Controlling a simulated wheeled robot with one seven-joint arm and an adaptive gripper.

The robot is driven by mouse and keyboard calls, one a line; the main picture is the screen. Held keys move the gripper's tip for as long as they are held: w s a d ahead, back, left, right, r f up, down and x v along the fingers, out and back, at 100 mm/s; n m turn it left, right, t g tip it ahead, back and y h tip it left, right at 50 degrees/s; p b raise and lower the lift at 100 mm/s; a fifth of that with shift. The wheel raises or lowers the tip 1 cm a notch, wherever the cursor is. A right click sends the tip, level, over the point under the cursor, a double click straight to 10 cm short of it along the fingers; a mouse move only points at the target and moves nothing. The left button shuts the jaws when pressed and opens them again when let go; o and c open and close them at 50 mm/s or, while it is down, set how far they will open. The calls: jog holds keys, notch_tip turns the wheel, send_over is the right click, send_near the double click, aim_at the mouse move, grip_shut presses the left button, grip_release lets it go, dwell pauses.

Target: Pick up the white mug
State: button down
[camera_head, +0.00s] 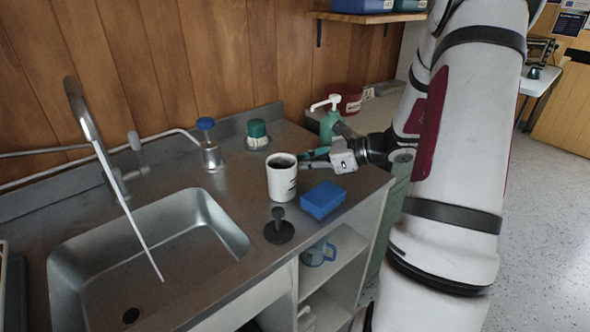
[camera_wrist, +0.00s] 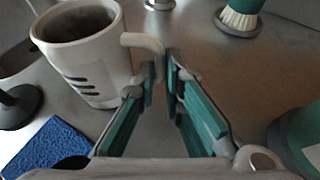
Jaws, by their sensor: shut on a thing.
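The white mug (camera_head: 282,181) is upright at the steel counter, right of the sink, with dark contents and dark marks on its side. In the wrist view the mug (camera_wrist: 88,55) fills the upper left, its handle pointing toward my fingers. My gripper (camera_head: 308,158) reaches in from the right. In the wrist view my gripper (camera_wrist: 162,75) is shut on the mug's handle (camera_wrist: 150,50), with the green-padded fingers close together at their tips. I cannot tell whether the mug's base touches the counter.
A blue sponge (camera_head: 322,199) lies just right of the mug, and a black plunger-like stopper (camera_head: 279,229) stands in front. A green-topped brush (camera_head: 257,134) and blue-topped dispenser (camera_head: 208,145) stand behind. A green pump bottle (camera_head: 329,122) is near my wrist. The sink (camera_head: 150,262) is left.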

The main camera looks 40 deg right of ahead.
aim_at(295, 154)
jog(key=shift+r+p, duration=0.3)
jog(key=shift+r, duration=1.4)
jog(key=shift+s+a+r, duration=0.1)
jog(key=shift+s+r, duration=0.05)
jog(key=shift+s, duration=0.2)
jog(key=s+a, duration=0.1)
jog(key=s, duration=0.6)
jog(key=s+a+r+p, duration=0.1)
jog(key=s+a, duration=0.1)
jog(key=s, duration=0.6)
jog(key=shift+a+r, duration=0.15)
jog(key=shift+a, duration=0.1)
